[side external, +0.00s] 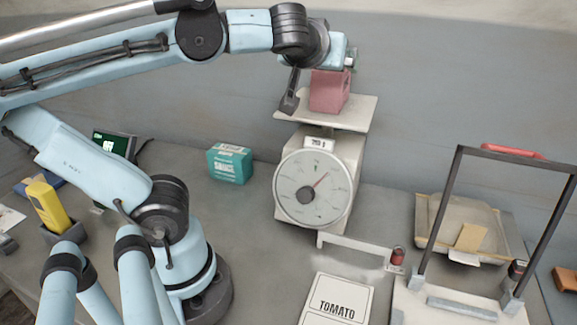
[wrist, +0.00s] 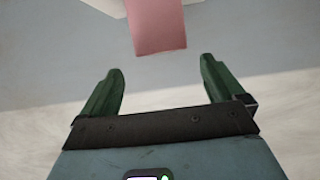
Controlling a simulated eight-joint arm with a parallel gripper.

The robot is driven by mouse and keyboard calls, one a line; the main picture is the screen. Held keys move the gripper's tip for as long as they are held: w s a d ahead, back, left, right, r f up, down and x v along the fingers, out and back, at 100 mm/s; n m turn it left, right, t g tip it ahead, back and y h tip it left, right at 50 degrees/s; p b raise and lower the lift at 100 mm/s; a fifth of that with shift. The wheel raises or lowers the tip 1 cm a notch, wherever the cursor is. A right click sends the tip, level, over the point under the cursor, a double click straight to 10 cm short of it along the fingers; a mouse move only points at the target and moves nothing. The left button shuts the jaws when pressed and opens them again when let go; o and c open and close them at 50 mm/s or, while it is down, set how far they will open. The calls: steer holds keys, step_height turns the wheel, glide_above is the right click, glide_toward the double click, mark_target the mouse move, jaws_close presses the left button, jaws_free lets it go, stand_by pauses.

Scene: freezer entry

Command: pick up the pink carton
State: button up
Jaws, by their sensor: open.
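The pink carton (side external: 331,92) stands upright on the flat pan (side external: 356,113) of a white dial scale (side external: 333,205). In the wrist view the pink carton (wrist: 158,27) is at the top, ahead of the fingertips and roughly centred between them. My gripper (side external: 291,98) is at pan height, just left of the carton, with one dark finger showing. In the wrist view my gripper (wrist: 158,75) has its two green fingers spread with empty space between them. The carton's upper edge is partly behind my wrist in the side view.
A teal box (side external: 230,163) stands left of the scale. A white TOMATO card (side external: 337,303) lies in front. A dark frame with a red handle (side external: 512,151) and a tray (side external: 490,228) are at the right. A yellow item (side external: 46,204) is far left. Grey counter lies clear between teal box and scale.

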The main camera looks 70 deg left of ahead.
steer(key=x, duration=0.3)
steer(key=shift+w+a+f, duration=0.1)
steer(key=shift+w+a, duration=0.1)
steer(key=shift+x, duration=2.65)
steer(key=shift+a, duration=0.2)
steer(key=shift+c, duration=0.2)
